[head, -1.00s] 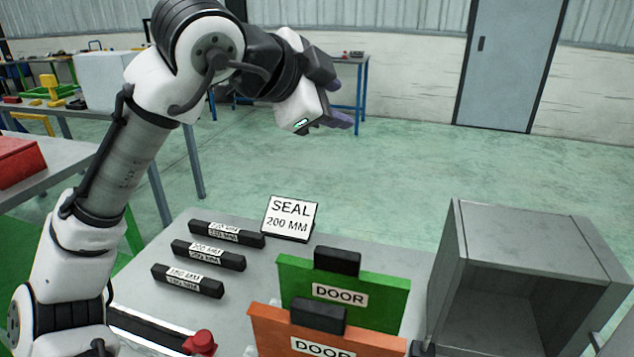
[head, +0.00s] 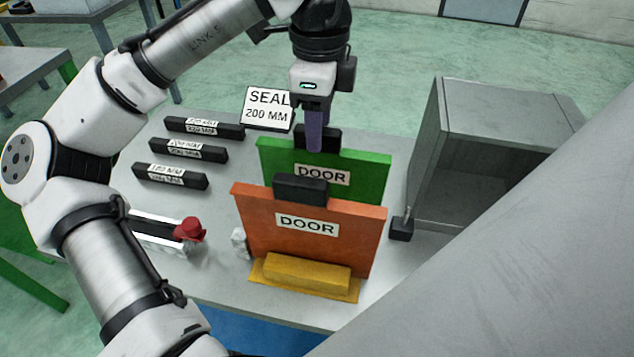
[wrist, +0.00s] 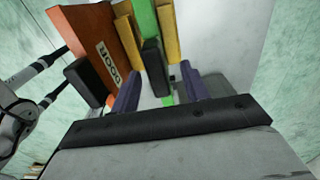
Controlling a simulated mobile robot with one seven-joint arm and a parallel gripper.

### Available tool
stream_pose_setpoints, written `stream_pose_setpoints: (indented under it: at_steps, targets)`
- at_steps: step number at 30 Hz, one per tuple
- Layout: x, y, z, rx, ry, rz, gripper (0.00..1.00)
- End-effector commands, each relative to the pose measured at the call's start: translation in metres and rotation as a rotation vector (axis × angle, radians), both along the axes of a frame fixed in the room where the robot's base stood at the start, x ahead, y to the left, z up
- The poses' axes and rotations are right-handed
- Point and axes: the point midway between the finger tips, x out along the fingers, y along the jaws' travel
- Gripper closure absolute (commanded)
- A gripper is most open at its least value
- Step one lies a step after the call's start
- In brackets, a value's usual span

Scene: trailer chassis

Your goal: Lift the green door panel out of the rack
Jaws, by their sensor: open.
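The green door panel (head: 372,172) stands upright behind the orange door panel, with a black handle block on its top edge and a DOOR label. In the wrist view the green panel (wrist: 146,22) shows edge-on between yellow rack blocks (wrist: 170,35), and its black handle (wrist: 153,66) lies between my fingers. My gripper (head: 316,135) is open and points down at the handle of the green panel. In the wrist view the purple fingers of my gripper (wrist: 162,90) are apart, on either side of the handle. Whether they touch it cannot be told.
The orange door panel (head: 260,236) stands close in front in a yellow holder (head: 305,275). A grey open box (head: 500,110) stands right, near a small black clamp-like part (head: 402,226). Black seal bars (head: 205,128), a SEAL sign (head: 266,107) and a red-knobbed fixture (head: 188,230) are left.

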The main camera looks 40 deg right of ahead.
Motion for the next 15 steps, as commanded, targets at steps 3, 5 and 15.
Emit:
stream_pose_setpoints:
  at_steps: [3,5,15]
  targets:
    - [0.0,0.0,-0.006,-0.001,0.001,0.0,0.55]
    - [0.0,0.001,-0.011,-0.001,0.002,0.0,0.55]
    - [-0.001,0.004,-0.054,-0.001,0.0,0.002,0.55]
